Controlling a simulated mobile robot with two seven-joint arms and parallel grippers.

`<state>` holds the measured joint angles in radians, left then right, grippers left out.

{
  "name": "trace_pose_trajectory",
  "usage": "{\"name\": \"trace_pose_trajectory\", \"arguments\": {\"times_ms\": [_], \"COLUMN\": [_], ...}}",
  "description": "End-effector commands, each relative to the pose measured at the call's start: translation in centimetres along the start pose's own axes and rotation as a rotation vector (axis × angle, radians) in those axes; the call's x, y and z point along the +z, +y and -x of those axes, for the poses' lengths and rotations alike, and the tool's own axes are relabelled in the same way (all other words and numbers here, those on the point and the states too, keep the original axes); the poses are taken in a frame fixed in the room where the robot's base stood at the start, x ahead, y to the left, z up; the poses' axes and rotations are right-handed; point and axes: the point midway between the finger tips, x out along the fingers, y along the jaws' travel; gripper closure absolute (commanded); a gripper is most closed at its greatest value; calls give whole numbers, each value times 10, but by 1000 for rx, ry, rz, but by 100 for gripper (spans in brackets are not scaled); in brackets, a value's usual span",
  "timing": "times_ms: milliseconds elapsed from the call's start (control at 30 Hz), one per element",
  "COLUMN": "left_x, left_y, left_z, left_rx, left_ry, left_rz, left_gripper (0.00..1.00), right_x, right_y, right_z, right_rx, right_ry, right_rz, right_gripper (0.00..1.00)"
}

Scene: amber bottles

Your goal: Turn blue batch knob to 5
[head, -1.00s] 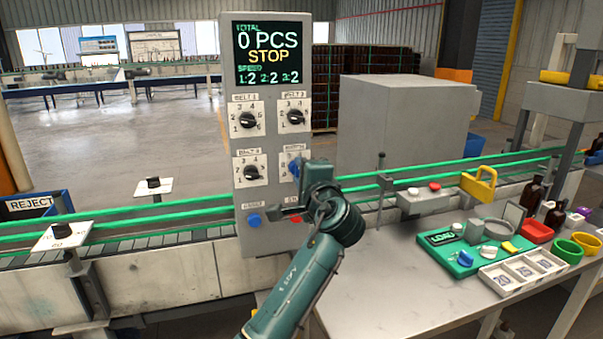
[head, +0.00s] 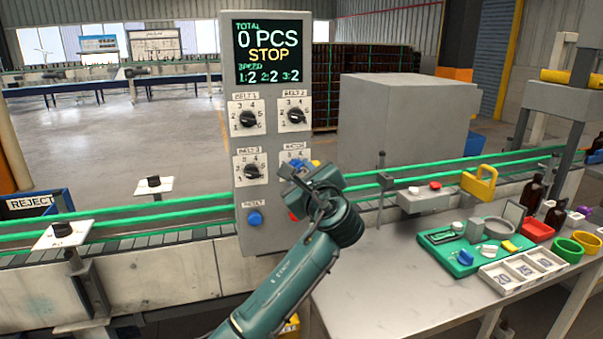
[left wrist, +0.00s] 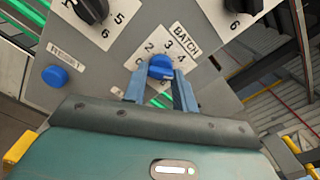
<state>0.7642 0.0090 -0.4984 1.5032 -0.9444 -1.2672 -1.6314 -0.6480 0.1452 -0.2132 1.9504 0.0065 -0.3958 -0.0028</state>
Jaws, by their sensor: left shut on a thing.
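The blue batch knob (left wrist: 161,66) sits on its white BATCH plate (left wrist: 186,44) on the grey control panel. In the left wrist view the numerals 2, 3 and 4 show around it; the lower part of the dial is partly covered by my fingers. My left gripper (left wrist: 160,80) is shut on the knob, one finger on each side. I cannot tell which numeral the knob points at. In the head view the knob (head: 294,164) is mostly hidden behind my left gripper (head: 299,172). My right gripper is not in view.
The panel has black knobs for belt 1 (head: 248,119), belt 2 (head: 295,116) and belt 3 (head: 251,172). A blue reset button (head: 254,218) is below, and a red button (head: 293,215) is partly hidden by my arm. The display (head: 269,53) reads 0 PCS, STOP.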

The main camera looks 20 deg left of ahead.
Motion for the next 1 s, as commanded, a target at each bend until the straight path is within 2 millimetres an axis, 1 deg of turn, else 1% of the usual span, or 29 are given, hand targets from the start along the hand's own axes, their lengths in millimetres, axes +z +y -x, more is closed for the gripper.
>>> {"name": "trace_pose_trajectory", "arguments": {"times_ms": [200,400,600,1000], "left_x": [1,1,1,1], "left_y": [0,0,0,0], "left_z": [0,0,0,0], "left_rx": [-2,-1,-2,-1], "left_ry": [-2,-2,-2,-1], "left_rz": [-153,-243,-288,-298], "left_gripper": [95,95,95,95], "right_x": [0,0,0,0], "right_y": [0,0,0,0], "right_z": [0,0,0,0], "right_rx": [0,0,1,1], "right_ry": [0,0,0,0], "right_rz": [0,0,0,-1], "right_gripper": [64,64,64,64]}}
